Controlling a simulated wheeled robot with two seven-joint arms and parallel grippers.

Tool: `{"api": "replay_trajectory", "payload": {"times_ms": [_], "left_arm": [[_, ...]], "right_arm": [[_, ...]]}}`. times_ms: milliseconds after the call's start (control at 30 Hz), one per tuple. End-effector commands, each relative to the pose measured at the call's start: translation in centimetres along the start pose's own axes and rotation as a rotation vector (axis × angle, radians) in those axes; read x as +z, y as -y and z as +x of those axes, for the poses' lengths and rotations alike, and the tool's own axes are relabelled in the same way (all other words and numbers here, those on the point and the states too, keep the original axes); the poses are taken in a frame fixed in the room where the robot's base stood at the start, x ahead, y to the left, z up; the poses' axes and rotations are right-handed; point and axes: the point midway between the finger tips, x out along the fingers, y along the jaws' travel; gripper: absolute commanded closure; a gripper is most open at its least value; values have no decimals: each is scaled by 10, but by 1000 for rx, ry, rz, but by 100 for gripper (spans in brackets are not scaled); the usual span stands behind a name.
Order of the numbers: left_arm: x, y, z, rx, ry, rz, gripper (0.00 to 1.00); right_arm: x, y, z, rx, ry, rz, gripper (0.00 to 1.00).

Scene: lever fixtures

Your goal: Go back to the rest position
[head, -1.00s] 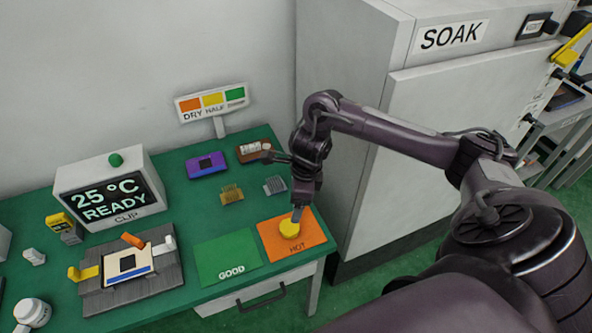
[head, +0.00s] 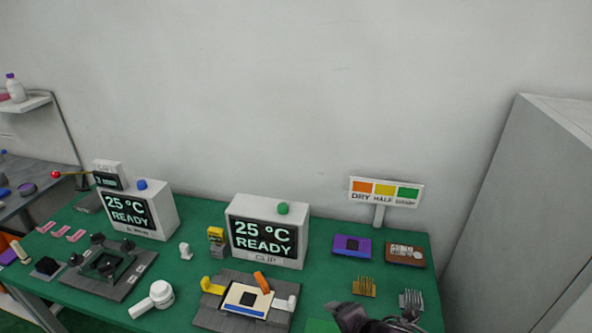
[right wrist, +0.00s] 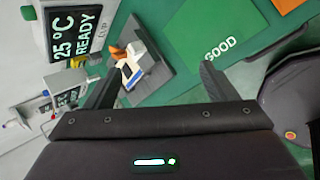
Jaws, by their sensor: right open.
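My right gripper (right wrist: 158,75) is open and empty in the right wrist view, its two dark fingers spread wide above the green table. Between the fingers I see the clip fixture (right wrist: 150,60) and the edge of the green GOOD pad (right wrist: 205,35). In the head view, a dark part of my right arm (head: 375,320) shows at the bottom edge, in front of the table. My left gripper is in neither view.
A tall grey cabinet (head: 520,210) stands right.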

Motion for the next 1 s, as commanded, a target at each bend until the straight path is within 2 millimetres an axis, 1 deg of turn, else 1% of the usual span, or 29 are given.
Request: {"api": "replay_trajectory", "payload": {"times_ms": [33,100,200,400,633,667,700,867,1000], "left_arm": [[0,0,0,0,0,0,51],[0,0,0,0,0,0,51],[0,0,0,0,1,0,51],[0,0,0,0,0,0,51],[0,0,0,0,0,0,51],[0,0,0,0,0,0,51],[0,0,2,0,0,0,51],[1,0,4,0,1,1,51],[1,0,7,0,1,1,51]], "right_arm": [[-2,6,-10,-15,26,233,21],[3,15,-23,-38,73,516,21],[10,33,-39,-77,134,852,21],[17,73,-68,-159,253,1383,21],[16,120,-102,-255,413,1903,21],[15,126,-103,-267,432,1950,21],[15,130,-88,-267,429,1929,21],[14,150,-50,-280,433,1917,21],[10,172,-15,-295,439,1913,21]]}}
